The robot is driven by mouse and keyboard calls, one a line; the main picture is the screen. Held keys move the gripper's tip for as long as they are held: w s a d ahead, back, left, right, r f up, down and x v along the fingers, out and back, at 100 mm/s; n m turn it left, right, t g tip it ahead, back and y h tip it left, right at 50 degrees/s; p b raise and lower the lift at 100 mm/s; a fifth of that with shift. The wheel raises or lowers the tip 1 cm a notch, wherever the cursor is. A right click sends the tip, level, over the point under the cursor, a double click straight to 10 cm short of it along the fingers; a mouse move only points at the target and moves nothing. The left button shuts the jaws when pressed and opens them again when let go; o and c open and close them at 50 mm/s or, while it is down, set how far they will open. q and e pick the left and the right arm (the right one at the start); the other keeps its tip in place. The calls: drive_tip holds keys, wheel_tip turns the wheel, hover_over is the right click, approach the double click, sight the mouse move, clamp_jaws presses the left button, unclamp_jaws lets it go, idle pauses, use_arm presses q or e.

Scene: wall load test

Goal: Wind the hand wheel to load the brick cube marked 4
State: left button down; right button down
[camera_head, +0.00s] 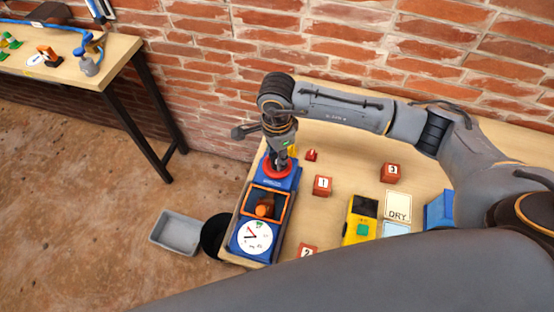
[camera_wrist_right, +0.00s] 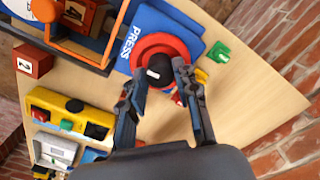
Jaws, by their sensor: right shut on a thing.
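The blue press (camera_head: 254,232) stands at the table's left end, with an orange-framed opening and a white dial with a red pointer. The red hand wheel (camera_head: 277,170) is on its far end; it also shows in the wrist view (camera_wrist_right: 178,45), beside the word PRESS. My right gripper (camera_head: 281,163) reaches down to the wheel. In the wrist view its fingers (camera_wrist_right: 168,76) are closed around the wheel's dark knob (camera_wrist_right: 156,72). My left gripper is out of view.
Cubes marked 1 (camera_head: 323,185), 3 (camera_head: 390,172) and 2 (camera_head: 308,251) stand on the table. A yellow device (camera_head: 360,231) and a DRY card (camera_head: 397,206) lie to the right. A grey bin (camera_head: 176,233) is on the floor. The brick wall is close behind.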

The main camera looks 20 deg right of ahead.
drive_tip(key=shift+m+b, duration=0.8)
drive_tip(key=shift+m, duration=0.3)
drive_tip(key=c, duration=1)
unclamp_jaws()
drive_tip(key=shift+r, duration=0.1)
wheel_tip(320, 180, up, 12)
drive_tip(key=shift+f, duration=0.1)
drive_tip(key=shift+s+f, duration=0.1)
